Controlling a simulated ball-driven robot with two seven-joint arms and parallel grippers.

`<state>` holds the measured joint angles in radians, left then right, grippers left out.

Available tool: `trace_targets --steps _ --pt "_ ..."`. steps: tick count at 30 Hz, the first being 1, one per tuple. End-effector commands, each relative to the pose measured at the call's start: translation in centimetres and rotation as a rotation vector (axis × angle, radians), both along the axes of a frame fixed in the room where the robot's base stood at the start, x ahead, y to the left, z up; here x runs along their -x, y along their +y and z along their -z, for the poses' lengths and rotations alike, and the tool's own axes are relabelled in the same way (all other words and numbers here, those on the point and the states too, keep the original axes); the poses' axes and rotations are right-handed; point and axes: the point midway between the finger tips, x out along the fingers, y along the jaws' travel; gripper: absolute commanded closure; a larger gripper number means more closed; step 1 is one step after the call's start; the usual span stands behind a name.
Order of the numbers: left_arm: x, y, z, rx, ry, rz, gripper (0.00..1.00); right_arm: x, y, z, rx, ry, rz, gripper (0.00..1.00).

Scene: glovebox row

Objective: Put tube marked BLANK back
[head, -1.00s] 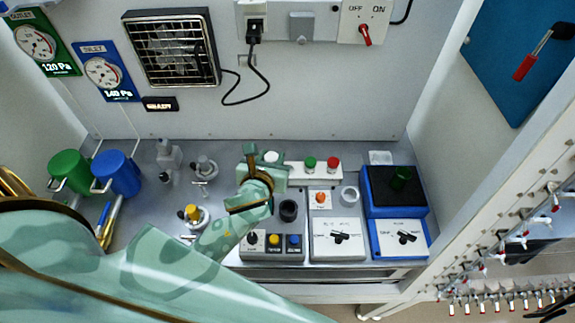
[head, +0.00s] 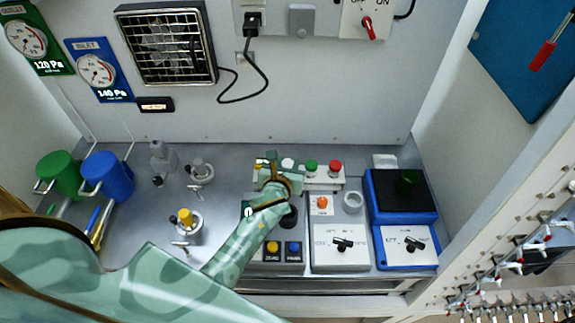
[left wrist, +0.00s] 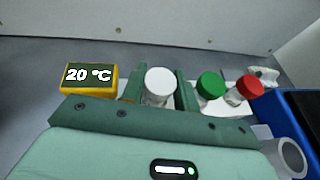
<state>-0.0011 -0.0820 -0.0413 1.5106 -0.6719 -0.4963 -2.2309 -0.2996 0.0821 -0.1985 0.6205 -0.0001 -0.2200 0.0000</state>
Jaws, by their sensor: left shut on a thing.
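My left gripper (head: 279,166) is shut on a white-capped tube (head: 288,163) at the left end of the white rack (head: 325,183). In the left wrist view the white cap (left wrist: 160,82) shows between the two green fingers (left wrist: 160,92); no BLANK marking is readable. A green-capped tube (head: 311,165) and a red-capped tube (head: 335,166) stand in the rack to its right. The white cap is in line with them. The fingers hide the tube's lower part, so I cannot tell whether it is seated. My right gripper is not in view.
A yellow 20 °C display (left wrist: 90,78) is left of the fingers. In front are a grey button box (head: 272,256), a white dial box (head: 338,255) and a blue device (head: 403,215). A yellow-topped clamp (head: 186,219) stands left. The back wall is close behind.

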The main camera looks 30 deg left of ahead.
Motion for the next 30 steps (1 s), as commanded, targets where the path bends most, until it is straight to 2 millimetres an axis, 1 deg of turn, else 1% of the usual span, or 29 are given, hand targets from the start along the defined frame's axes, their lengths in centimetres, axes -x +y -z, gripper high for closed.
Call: trace_targets --steps 4,5,6,13,16,17,20,27,30 --pt "0.0 0.0 0.3 0.0 0.0 0.0 0.95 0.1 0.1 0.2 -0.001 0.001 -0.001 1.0" --pt "0.0 0.0 0.3 0.0 0.0 0.0 0.67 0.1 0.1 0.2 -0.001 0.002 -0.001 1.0" --pt "0.0 0.0 0.3 0.0 0.0 0.0 0.61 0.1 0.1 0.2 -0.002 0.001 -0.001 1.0" --pt "0.0 0.0 0.2 0.0 0.0 0.0 0.61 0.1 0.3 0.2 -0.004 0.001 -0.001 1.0" --pt "0.0 0.0 -0.2 0.001 0.0 0.0 0.61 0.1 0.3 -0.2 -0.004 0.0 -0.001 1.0" --pt "0.3 -0.1 -0.2 -0.001 0.001 0.0 0.61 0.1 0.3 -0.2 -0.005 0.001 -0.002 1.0" --pt "1.8 -0.4 -0.9 -0.001 0.001 0.0 0.61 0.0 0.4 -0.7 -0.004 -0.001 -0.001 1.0" --pt "6.9 -1.8 -3.1 -0.001 0.001 0.0 0.61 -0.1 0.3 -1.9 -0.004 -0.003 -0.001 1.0" --pt "8.7 -2.2 -3.8 -0.001 0.001 0.0 0.61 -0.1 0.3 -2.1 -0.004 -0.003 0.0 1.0"
